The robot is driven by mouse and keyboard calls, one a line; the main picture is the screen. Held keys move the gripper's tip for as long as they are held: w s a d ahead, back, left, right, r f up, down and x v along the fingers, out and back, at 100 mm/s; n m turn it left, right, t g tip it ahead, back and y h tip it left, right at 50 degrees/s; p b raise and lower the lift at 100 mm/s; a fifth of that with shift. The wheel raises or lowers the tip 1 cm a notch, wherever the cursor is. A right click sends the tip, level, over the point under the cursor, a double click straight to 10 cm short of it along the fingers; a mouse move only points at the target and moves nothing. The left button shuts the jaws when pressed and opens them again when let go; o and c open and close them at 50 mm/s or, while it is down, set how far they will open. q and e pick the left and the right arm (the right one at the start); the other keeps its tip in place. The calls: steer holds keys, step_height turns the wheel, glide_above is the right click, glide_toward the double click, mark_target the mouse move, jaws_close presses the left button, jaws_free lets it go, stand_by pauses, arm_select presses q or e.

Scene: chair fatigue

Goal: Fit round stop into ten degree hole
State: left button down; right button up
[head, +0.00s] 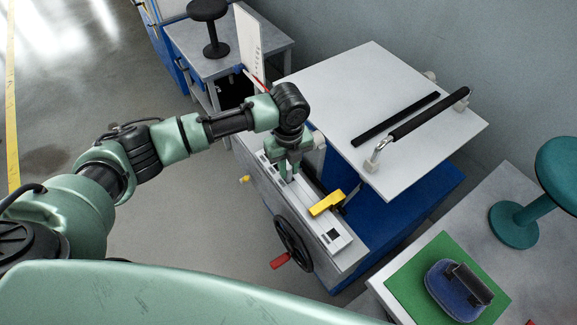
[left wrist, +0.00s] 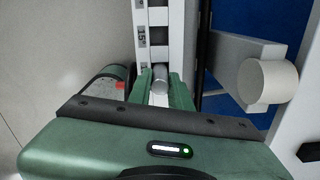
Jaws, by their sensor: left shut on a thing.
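My left gripper (head: 289,172) points down over the white angle strip (head: 320,222) along the front of the machine. In the left wrist view its fingers (left wrist: 159,92) are shut on the round stop (left wrist: 161,78), a small grey metal cylinder. The strip (left wrist: 141,58) also shows there, with a "15" label beside a dark square hole. The gripper hides the part of the strip under the stop, so the ten degree hole cannot be made out. I cannot tell whether the stop's lower end is in a hole or above it. My right gripper is not in view.
A yellow block (head: 327,203) lies across the strip to the right of the gripper. A black handwheel (head: 293,243) with a red handle is on the machine's front. A white seat board (head: 385,110) with a black armrest (head: 428,118) stands close behind. A green mat (head: 410,282) lies at right.

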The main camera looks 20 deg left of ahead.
arm_select(q)
steer(key=shift+f, duration=0.15)
steer(key=c, duration=1.3)
jaws_free()
step_height(320, 180, up, 12)
steer(key=shift+r+b, duration=0.2)
steer(key=shift+b, duration=0.15)
